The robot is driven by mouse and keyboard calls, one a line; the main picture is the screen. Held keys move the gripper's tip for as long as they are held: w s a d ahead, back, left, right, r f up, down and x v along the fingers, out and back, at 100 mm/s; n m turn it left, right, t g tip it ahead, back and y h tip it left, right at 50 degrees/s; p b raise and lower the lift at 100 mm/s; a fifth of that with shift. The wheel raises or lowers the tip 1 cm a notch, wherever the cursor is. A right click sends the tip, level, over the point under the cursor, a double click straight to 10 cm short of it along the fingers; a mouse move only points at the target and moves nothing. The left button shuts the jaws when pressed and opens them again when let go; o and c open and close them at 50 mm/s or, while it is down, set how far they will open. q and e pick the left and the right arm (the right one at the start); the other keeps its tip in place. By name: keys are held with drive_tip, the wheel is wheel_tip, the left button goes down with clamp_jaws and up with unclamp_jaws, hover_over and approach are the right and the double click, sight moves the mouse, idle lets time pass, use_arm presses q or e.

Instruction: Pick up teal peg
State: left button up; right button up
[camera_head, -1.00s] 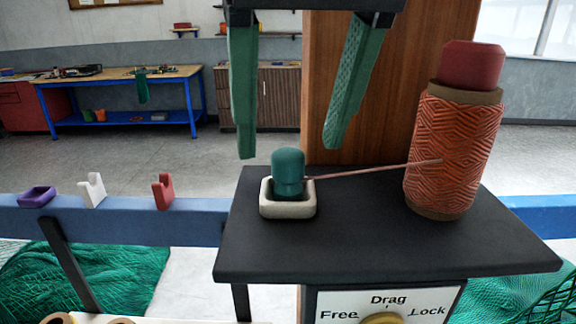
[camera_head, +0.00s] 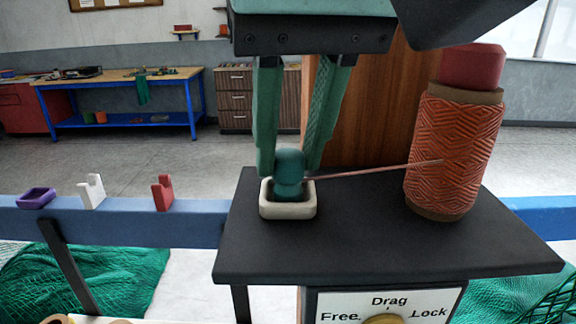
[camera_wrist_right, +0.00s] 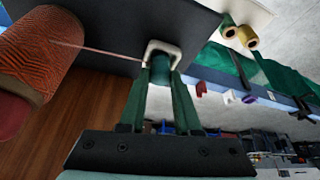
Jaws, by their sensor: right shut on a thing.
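The teal peg (camera_head: 289,172) stands upright in a small white square holder (camera_head: 289,211) on the black table. A reddish cord (camera_head: 365,170) runs from the peg to the orange twine spool (camera_head: 454,150) on the right. My right gripper (camera_head: 291,168) has come down from above, its green fingers on either side of the peg, shut on it. In the right wrist view the peg (camera_wrist_right: 161,68) shows between the fingertips, with the white holder (camera_wrist_right: 164,47) around its base. My left gripper is not in view.
The black table top (camera_head: 350,250) is otherwise clear in front. A blue rail (camera_head: 130,226) to the left carries a purple tray (camera_head: 37,198), a white bracket (camera_head: 91,192) and a red bracket (camera_head: 162,192). A label plate with Free, Drag, Lock (camera_head: 375,302) is below the table edge.

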drive_tip(key=shift+r, duration=0.1)
clamp_jaws()
drive_tip(key=shift+r, duration=0.65)
drive_tip(key=s+a+r+p, duration=0.2)
drive_tip(key=s+r+p, duration=0.1)
drive_tip(key=s+r, duration=0.8)
drive_tip(key=shift+s+a+r, duration=0.25)
drive_tip(key=shift+s, duration=1.2)
drive_tip(key=shift+w+p, duration=0.1)
drive_tip(key=shift+p, duration=0.35)
